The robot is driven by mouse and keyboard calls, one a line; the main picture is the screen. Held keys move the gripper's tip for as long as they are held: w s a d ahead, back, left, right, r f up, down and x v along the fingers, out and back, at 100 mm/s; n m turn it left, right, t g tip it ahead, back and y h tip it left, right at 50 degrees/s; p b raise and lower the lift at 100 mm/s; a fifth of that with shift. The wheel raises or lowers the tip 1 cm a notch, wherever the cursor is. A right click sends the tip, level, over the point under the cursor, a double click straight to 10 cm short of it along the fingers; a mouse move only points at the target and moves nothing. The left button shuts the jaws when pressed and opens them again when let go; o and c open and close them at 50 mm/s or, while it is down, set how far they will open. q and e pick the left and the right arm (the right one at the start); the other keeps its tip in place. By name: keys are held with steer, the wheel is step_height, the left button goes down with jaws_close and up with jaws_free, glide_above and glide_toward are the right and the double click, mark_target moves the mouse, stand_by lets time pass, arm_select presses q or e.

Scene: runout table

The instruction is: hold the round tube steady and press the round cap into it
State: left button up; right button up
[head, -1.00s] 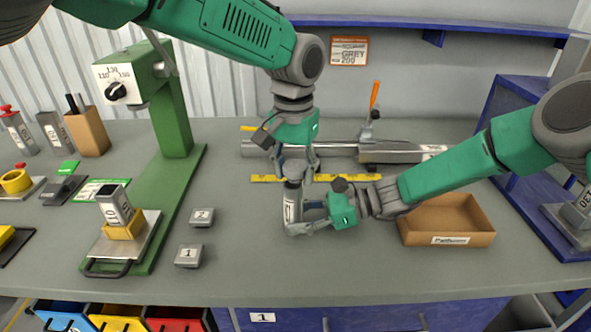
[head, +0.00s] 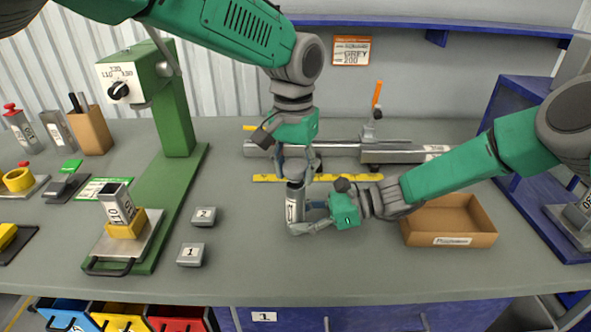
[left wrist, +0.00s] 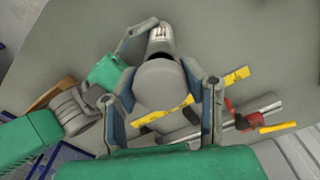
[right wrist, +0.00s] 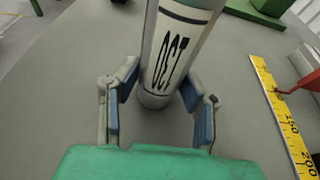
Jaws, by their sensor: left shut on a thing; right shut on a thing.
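The round tube (head: 293,210) is white with dark lettering and stands roughly upright on the bench in the head view. My right gripper (head: 309,217) is shut on it from the right, low down. In the right wrist view the lettered tube (right wrist: 178,48) rises between the two blue-padded fingers. The round cap (left wrist: 165,85) is plain grey and sits between the fingers of my left gripper (left wrist: 168,92), which is shut on it. My left gripper (head: 296,172) points down over the tube's top end in the head view. Its fingers hide the join, so I cannot tell how deep the cap sits.
A yellow ruler (head: 345,177) and a grey rail clamp (head: 400,152) lie behind the tube. An open cardboard box (head: 450,241) is at the right. Two numbered blocks (head: 190,254) and a green press (head: 175,115) stand at the left. The bench front is clear.

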arm_select(q)
steer(key=shift+f, duration=0.85)
stand_by(0.3)
steer(key=shift+r, duration=0.1)
steer(key=shift+r, duration=0.5)
stand_by(0.4)
steer(key=shift+s+m, duration=0.1)
steer(key=shift+m, duration=0.2)
steer(key=shift+f, duration=0.55)
stand_by(0.8)
